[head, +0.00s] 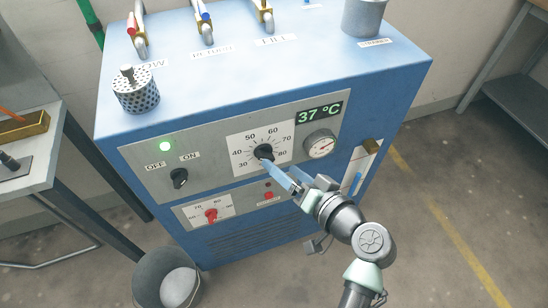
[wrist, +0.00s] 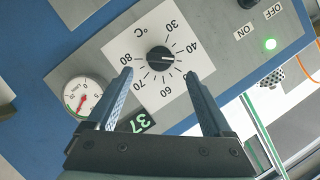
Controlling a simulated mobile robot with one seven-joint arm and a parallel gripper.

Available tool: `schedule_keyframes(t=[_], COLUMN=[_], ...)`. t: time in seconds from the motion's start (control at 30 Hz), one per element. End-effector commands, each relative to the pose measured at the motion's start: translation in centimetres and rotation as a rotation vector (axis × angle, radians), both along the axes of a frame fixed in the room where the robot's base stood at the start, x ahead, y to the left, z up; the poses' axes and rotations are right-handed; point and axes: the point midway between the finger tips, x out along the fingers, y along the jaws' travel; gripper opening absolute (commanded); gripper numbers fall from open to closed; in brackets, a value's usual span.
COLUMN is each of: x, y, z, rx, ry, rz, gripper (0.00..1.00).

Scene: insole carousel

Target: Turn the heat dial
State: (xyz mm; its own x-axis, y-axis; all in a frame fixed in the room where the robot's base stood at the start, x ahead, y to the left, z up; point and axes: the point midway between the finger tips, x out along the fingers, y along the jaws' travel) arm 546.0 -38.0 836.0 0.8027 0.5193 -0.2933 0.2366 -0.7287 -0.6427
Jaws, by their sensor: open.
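The heat dial is a black round knob (head: 264,152) on a white plate marked 30 to 80 °C, on the front of a blue machine. In the wrist view the dial (wrist: 160,58) is upside down, just beyond my fingertips; its pale pointer line seems to lie between 40 and 50. My gripper (head: 272,165) has its blue fingers reaching toward the dial from the lower right. In the wrist view my gripper (wrist: 157,75) is open, one finger on each side of the dial and empty. Contact cannot be told.
A green display (head: 318,112) reads 37 °C. A round gauge (head: 320,145) sits right of the dial. An OFF/ON switch (head: 179,178) is left, under a lit green lamp (head: 165,146). A smaller red knob (head: 211,215) is below. A bucket (head: 168,278) stands on the floor.

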Motion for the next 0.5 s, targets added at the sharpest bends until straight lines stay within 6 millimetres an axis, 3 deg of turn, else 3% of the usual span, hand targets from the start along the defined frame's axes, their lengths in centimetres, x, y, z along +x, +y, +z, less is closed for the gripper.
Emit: schedule_keyframes(t=[0.2, 0.5], x=[-3.7, -5.6], y=[-2.4, -3.6], z=[1.3, 2.0], rx=[0.000, 0.001], ry=[0.000, 0.001], rz=[-0.004, 0.000], gripper=[0.85, 0.85])
